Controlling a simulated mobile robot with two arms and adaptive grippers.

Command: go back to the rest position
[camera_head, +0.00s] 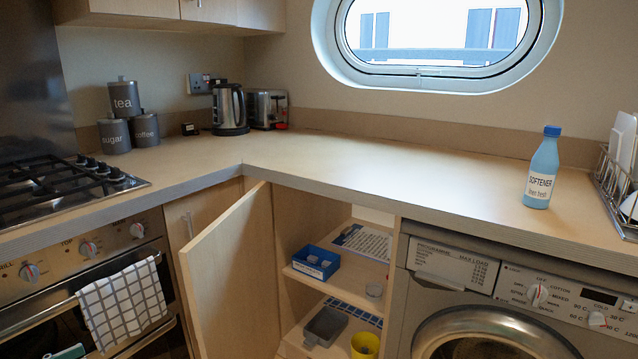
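Neither of my grippers shows in the head view. A blue softener bottle (542,168) with a darker blue cap stands upright on the worktop (340,175) at the right, above the washing machine. The corner cupboard door (230,275) stands open. A grey tray (325,325) and a yellow cup (365,345) are lower down.
A washing machine (500,300) is under the worktop at right. A dish rack (618,185) stands at the right edge. A gas hob (60,185), canisters (125,98), kettle (229,108) and toaster (266,108) are at left and back. The middle worktop is clear.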

